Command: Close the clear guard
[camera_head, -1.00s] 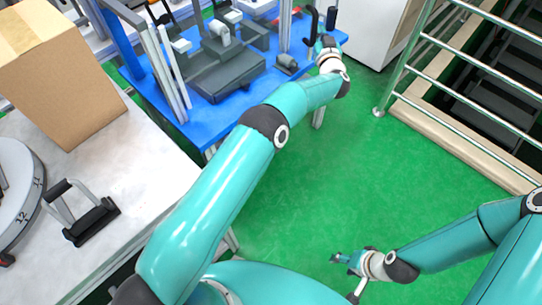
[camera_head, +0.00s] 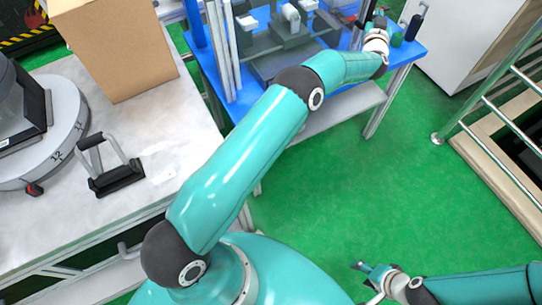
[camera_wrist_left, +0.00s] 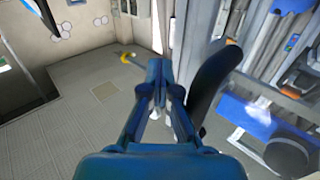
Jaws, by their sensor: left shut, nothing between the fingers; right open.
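The drop tower stands on a blue table (camera_head: 325,72) at the top of the head view, with a grey base (camera_head: 272,66) and metal uprights (camera_head: 222,50). I cannot make out the clear guard's panel with certainty. My right gripper (camera_head: 363,268) is open and empty, low over the green floor.
A cardboard box (camera_head: 125,55) and a black-handled frame (camera_head: 112,170) are on the grey bench (camera_head: 165,145) at left. A dark upright object (camera_head: 413,27) stands at the blue table's right end. A white cabinet (camera_head: 465,40) and metal railing (camera_head: 500,75) are at right. Green floor between is clear.

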